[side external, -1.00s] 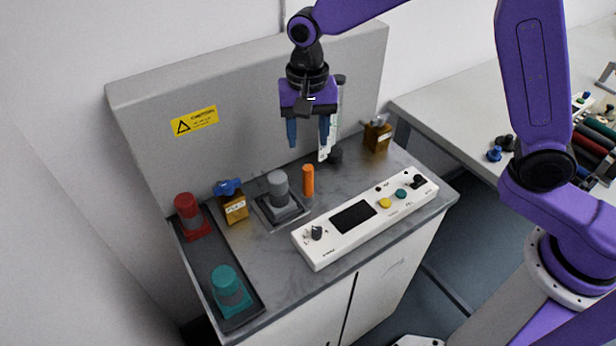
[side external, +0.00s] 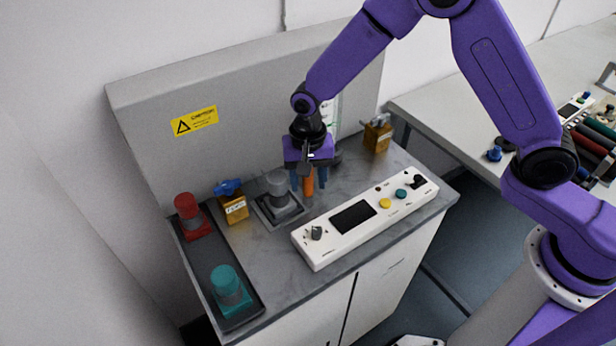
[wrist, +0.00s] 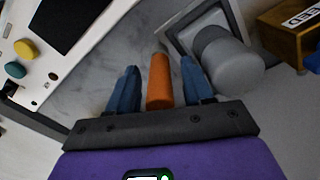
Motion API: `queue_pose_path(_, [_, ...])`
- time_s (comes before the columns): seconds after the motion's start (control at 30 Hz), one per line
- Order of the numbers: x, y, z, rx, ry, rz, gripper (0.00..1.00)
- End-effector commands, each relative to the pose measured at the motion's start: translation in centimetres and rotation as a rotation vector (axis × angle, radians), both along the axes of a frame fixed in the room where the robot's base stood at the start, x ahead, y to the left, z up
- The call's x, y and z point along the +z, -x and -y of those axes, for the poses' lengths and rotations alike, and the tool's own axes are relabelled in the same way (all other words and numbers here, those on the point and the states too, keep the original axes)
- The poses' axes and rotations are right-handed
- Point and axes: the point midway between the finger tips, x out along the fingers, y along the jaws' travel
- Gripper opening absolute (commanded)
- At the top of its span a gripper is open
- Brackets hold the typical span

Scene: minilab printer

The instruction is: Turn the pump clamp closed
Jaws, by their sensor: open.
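An upright orange post (side external: 309,187), which appears to be the pump clamp's handle, stands close beside a grey cylinder on a square base (side external: 279,203). The wrist view also shows the orange post (wrist: 159,84) and the grey cylinder (wrist: 228,66). My gripper (side external: 308,184) points down with its blue fingers on either side of the post. In the wrist view my gripper (wrist: 159,66) is open, with a gap visible between the post and each finger. The post's lower end is partly hidden in the wrist view.
A white control panel (side external: 325,248) lies in front of the post. Brass blocks stand left (side external: 235,209) and right (side external: 377,139). A dark tray (side external: 243,308) holds a red knob (side external: 187,205) and a teal knob (side external: 226,281). A grey wall panel (side external: 240,150) rises behind.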

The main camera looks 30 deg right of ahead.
Motion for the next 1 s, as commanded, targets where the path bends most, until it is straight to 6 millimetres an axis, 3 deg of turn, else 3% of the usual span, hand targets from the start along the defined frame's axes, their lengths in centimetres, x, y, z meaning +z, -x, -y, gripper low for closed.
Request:
queue_pose_path(0.1, [0.01,0.00,0.01,0.000,0.000,0.000,0.51])
queue_pose_path(0.13, [0.02,-0.01,0.00,0.000,0.000,0.000,0.44])
queue_pose_path(0.27, [0.03,-0.01,0.00,0.000,0.000,0.000,0.02])
queue_pose_path(0.3, [0.03,-0.01,0.02,0.000,0.000,0.000,0.00])
queue_pose_path(0.67, [0.05,-0.02,0.03,0.046,0.000,0.000,0.00])
queue_pose_path(1.0, [0.06,-0.01,0.03,0.279,0.001,-0.001,0.00])
